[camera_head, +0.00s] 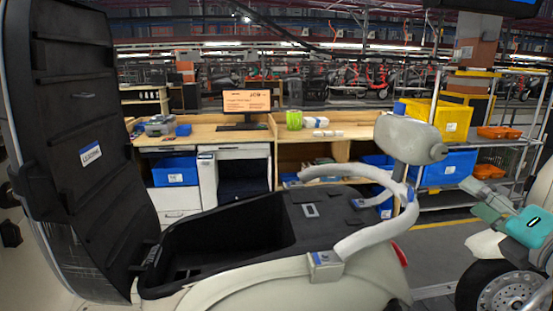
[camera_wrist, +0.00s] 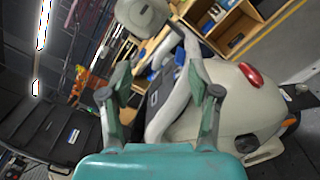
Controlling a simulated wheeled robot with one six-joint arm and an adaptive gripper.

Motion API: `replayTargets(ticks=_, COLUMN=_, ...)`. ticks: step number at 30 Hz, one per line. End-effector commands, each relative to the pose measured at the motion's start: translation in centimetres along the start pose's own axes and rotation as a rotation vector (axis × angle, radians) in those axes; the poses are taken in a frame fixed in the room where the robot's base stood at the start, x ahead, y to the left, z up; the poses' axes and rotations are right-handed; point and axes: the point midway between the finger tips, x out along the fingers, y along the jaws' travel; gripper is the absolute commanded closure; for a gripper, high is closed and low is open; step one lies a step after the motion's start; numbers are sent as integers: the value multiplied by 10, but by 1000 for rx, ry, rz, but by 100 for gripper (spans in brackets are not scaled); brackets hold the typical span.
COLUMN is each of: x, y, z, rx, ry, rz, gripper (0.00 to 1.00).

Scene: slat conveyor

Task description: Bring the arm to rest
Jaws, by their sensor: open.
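My gripper (camera_head: 478,203) is at the right of the head view, its teal body and grey fingers pointing left toward the scooter's rear. In the wrist view my gripper (camera_wrist: 160,95) has its two fingers spread wide with nothing held between them. The cream scooter (camera_head: 370,285) stands in front with its black seat lid (camera_head: 75,110) raised at the left and its storage bin (camera_head: 225,240) open and apparently empty. The scooter's pale grab rail (camera_head: 365,238) and grey backrest (camera_head: 408,138) lie left of my gripper. The rail (camera_wrist: 185,85) shows beyond the fingers in the wrist view.
A wooden workbench (camera_head: 350,131) with a monitor (camera_head: 247,101) and blue bins (camera_head: 175,171) stands behind the scooter. A rack at the right holds a yellow bin (camera_head: 440,119). Another wheel (camera_head: 510,292) shows below my gripper. Some floor (camera_head: 440,240) is clear between rack and scooter.

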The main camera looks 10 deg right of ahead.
Motion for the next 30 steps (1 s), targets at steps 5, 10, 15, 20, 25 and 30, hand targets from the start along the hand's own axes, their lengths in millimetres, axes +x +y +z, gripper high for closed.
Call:
replayTargets(ticks=5, x=11, y=-36, z=-46, rx=277, ry=-6, rz=-9, gripper=38)
replayTargets(ticks=10, x=13, y=-66, z=-90, rx=522, ry=-21, rz=-22, gripper=38)
replayTargets(ticks=15, x=8, y=-96, z=-136, rx=750, ry=-42, rz=-44, gripper=38)
replayTargets(ticks=20, x=-4, y=-121, z=-179, rx=949, ry=-66, rz=-68, gripper=38)
replayTargets(ticks=25, x=-25, y=-145, z=-224, rx=1143, ry=-93, rz=-96, gripper=38)
replayTargets(ticks=30, x=-53, y=-165, z=-268, rx=1320, ry=-122, rz=-124, gripper=38)
